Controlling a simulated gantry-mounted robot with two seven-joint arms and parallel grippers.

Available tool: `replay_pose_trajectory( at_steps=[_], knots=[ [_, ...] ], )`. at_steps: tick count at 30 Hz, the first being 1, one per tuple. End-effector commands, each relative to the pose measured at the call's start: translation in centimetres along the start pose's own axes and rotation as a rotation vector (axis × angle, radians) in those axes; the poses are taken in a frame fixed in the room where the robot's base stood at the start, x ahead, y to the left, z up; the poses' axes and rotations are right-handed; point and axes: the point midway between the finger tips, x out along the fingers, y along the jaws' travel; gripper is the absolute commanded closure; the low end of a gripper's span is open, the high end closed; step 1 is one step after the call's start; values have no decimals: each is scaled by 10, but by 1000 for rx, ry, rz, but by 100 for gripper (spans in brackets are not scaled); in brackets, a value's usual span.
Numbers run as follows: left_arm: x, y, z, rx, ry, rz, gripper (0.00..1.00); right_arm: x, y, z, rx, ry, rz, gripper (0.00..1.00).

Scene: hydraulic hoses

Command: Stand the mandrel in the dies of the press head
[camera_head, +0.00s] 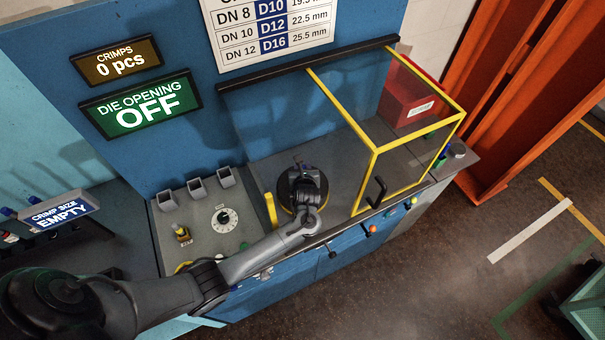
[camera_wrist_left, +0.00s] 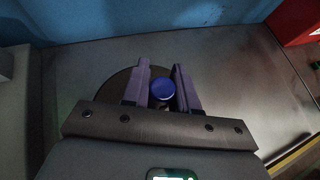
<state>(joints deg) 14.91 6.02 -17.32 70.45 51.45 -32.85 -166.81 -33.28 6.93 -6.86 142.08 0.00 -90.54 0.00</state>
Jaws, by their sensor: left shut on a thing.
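My left gripper (camera_head: 304,178) is over the dark round press head (camera_head: 285,192) on the grey bench top. In the left wrist view its two purple-grey fingers (camera_wrist_left: 162,92) are shut on a blue-topped round piece, which looks like the mandrel (camera_wrist_left: 163,88). The dark disc of the press head (camera_wrist_left: 116,86) shows behind and beside the fingers. The lower part of the mandrel and the dies are hidden by the gripper, so I cannot tell whether the mandrel touches them. My right gripper is in neither view.
A yellow-framed clear guard (camera_head: 375,150) with a black handle stands right of the press head. A red box (camera_head: 405,98) is behind it. A panel with a dial (camera_head: 224,217) is at the left. The green display (camera_head: 140,104) reads DIE OPENING OFF.

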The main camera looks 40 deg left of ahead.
Motion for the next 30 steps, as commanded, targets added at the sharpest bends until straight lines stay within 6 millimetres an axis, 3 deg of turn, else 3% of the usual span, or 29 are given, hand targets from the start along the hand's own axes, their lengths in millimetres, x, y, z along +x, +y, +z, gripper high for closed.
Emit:
replay_pose_trajectory(
  at_steps=[7,22,23,27,30],
  knots=[
    [12,0,-22,-2,0,0,100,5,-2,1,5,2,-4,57],
    [15,0,-27,1,0,-1,100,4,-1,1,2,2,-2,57],
    [15,0,-28,1,1,0,71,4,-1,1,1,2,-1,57],
    [15,0,-28,0,1,0,49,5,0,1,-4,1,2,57],
    [15,0,-28,0,1,0,47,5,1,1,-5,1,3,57]
  ],
)
